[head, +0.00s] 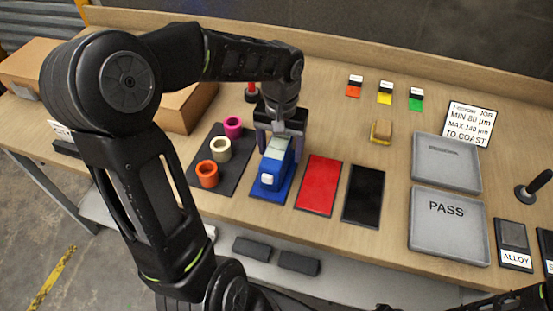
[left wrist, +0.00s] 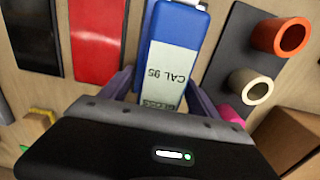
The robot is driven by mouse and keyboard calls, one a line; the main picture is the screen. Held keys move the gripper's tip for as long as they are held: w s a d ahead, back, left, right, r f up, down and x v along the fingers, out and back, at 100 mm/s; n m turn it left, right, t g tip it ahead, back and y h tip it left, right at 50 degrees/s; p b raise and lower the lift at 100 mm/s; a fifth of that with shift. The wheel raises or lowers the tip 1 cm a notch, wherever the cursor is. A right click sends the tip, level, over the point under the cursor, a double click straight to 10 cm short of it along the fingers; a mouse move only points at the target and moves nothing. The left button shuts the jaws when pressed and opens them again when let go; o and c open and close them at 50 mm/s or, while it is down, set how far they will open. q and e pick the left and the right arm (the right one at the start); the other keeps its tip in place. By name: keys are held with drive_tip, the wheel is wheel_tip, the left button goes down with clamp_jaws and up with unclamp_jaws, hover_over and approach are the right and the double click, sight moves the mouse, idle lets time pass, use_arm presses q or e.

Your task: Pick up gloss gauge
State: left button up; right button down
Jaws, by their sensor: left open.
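The gloss gauge (head: 270,172) is a blue block-shaped device with a pale label panel on top, standing on a blue pad (head: 284,189). In the left wrist view the gauge (left wrist: 173,62) shows "CAL 95" on its pale panel. My left gripper (head: 281,143) is above the far end of the gauge, pointing down. Its fingers are open, one on each side of the gauge. In the left wrist view the gripper (left wrist: 162,90) straddles the pale panel; its palm hides the near end. Contact cannot be told. My right gripper is not visible.
A dark mat (head: 211,178) with orange, cream and pink rings lies left of the gauge. Red (head: 319,184) and black (head: 363,195) panels lie to its right. Grey trays (head: 419,225) stand further right. A yellow-tan block (head: 381,132) sits behind the panels.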

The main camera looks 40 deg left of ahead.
use_arm(q)
drive_tip(key=shift+c, duration=0.3)
clamp_jaws()
idle(0.4)
